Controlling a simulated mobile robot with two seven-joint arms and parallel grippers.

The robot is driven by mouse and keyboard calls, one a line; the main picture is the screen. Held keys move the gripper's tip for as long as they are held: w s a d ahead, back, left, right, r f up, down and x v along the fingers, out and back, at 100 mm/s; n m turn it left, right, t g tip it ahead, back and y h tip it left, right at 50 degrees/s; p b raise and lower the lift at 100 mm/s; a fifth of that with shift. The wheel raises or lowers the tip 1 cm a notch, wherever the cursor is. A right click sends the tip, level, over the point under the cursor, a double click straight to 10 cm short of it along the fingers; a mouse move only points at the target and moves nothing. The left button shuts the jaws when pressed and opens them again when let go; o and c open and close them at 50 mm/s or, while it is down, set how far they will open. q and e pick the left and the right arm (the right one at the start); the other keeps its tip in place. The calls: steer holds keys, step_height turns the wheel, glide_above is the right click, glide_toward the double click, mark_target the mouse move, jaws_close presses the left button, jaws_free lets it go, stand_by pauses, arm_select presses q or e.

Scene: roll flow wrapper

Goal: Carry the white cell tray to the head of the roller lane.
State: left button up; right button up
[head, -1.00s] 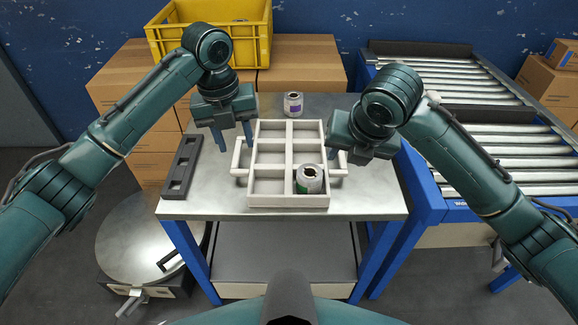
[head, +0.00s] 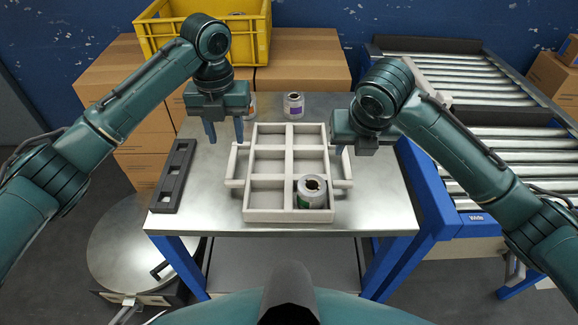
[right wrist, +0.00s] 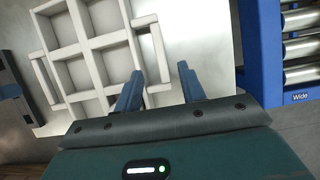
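The white cell tray (head: 289,215) lies on the metal-topped table, with a handle on its left and right sides. One can (head: 312,192) stands in its near right cell; the other cells look empty. My left gripper (head: 225,138) is open and empty, by the far end of the tray's left handle (head: 231,168). My right gripper (right wrist: 160,72) is open by the right handle; in the right wrist view part of the handle shows between its fingers. I cannot tell how high the fingers are above it. The roller lane (head: 468,130) is at the right, beyond the table.
A can (head: 293,105) stands behind the tray; another (head: 251,106) is partly hidden by my left gripper. A dark slotted rack (head: 173,175) lies at the table's left. A yellow crate (head: 205,40) sits on cardboard boxes (head: 305,70) behind. The table's front strip is clear.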

mark_target(231, 161)
arm_select(q)
step_height(231, 161, down, 9)
steer(key=shift+r, duration=0.1)
arm_select(e)
steer(key=x, duration=0.8)
steer(key=shift+w+f, duration=0.2)
steer(key=shift+f, duration=0.15)
arm_select(q)
jaws_close()
arm_select(e)
jaws_close()
arm_select(q)
steer(key=shift+r, duration=0.1)
arm_select(e)
steer(key=shift+r, duration=0.1)
